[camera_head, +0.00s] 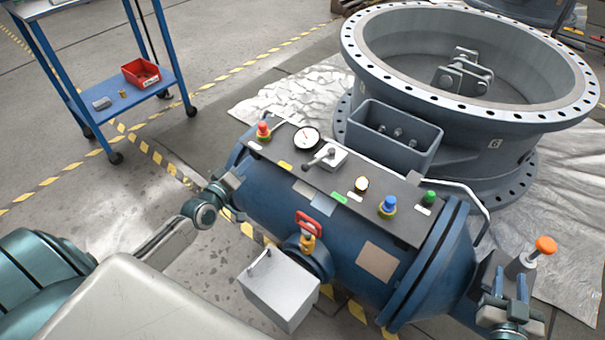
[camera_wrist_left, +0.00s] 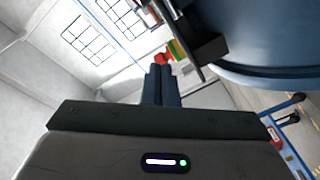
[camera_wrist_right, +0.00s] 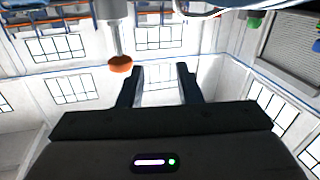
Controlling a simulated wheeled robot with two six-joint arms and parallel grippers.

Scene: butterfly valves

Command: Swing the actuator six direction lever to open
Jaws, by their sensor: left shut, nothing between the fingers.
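The blue actuator (camera_head: 335,235) lies in front of a large grey valve (camera_head: 480,160) marked "6". Its dark top panel carries a small lever (camera_head: 320,158) with a dark knob on a white block, between a yellow label (camera_head: 286,165) and a green label (camera_head: 339,198). I cannot read the labels. My left gripper (camera_head: 231,181) is beside the actuator's left end, apart from the lever; its fingers are together and empty in the left wrist view (camera_wrist_left: 161,84). My right gripper (camera_head: 510,285) is open and empty, beside an orange-knobbed handle (camera_head: 545,245), which also shows in the right wrist view (camera_wrist_right: 120,64).
The panel also has a red button (camera_head: 263,129), a gauge (camera_head: 305,138), and yellow, blue and green knobs. A red handle (camera_head: 308,224) stands on the actuator's front above a grey box (camera_head: 278,290). A blue cart (camera_head: 120,105) stands at the back left.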

